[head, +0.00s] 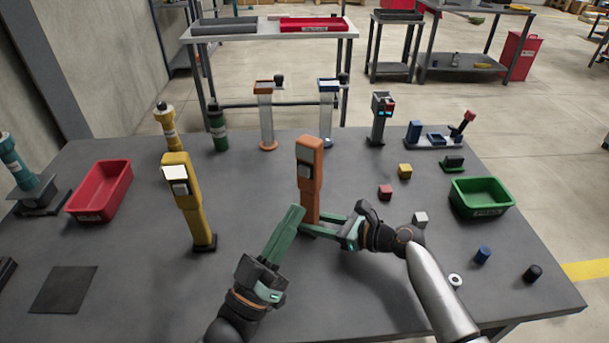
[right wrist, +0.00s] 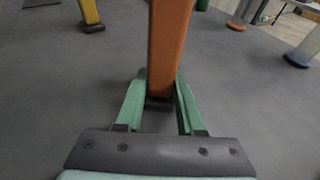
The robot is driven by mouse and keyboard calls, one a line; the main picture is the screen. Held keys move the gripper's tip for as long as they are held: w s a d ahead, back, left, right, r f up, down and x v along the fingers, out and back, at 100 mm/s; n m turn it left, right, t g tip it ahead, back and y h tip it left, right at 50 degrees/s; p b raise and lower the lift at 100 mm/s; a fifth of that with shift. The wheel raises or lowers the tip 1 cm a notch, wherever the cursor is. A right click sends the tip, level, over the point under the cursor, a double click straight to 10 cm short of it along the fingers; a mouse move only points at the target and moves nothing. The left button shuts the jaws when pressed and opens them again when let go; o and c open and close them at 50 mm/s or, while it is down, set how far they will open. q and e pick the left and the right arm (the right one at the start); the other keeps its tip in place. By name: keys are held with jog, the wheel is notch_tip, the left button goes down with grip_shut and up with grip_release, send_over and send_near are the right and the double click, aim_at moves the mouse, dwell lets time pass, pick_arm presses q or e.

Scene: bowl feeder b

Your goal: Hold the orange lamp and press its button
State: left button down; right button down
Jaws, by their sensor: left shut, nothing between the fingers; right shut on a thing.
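The orange lamp (head: 309,172) stands upright near the middle of the table, with a light grey panel on its head. In the right wrist view its orange post (right wrist: 168,50) rises between the fingers. My right gripper (head: 318,226) comes from the right and is shut on the lower part of the post, just above the dark base. My left gripper (head: 296,212) is shut and empty, its fingertips in front of and just left of the lamp's lower post. Whether they touch the lamp cannot be told. I cannot make out a separate button.
A yellow lamp (head: 188,205) with a lit white panel stands to the left. A red bin (head: 101,190) is farther left and a green bin (head: 481,197) is at the right. Small cubes and cylinders lie right of the lamp. Several devices line the back edge.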

pick_arm(q)
jog(key=a+n+t+y, duration=0.1)
jog(key=n, duration=0.2)
jog(key=a+n+t+y, duration=0.1)
jog(key=a+n, duration=0.1)
jog(key=n, duration=0.2)
jog(key=a+n+t+y, duration=0.1)
jog(key=n+y, duration=0.1)
jog(key=n, duration=0.2)
jog(key=shift+w+a+f, duration=0.1)
jog(key=shift+w+a, duration=0.05)
jog(key=shift+a, duration=0.15)
jog(key=shift+w+d, duration=0.1)
send_near(303, 168)
jog(key=shift+s+a+r+x, duration=0.1)
jog(key=shift+r+x, duration=0.05)
jog(key=shift+x, duration=0.75)
jog(key=shift+s+a+r+x, duration=0.1)
jog(key=shift+r+x, duration=0.05)
jog(key=shift+x, duration=0.8)
jog(key=shift+a+r+x, duration=0.1)
jog(key=shift+r+x, duration=0.05)
jog(key=shift+x, duration=0.75)
jog(key=shift+d, duration=0.1)
jog(key=shift+w+d, duration=0.2)
jog(key=shift+w, duration=0.15)
jog(key=shift+w+d, duration=0.25)
jog(key=shift+w, duration=0.15)
jog(key=shift+s+a, duration=0.5)
jog(key=shift+s, duration=0.3)
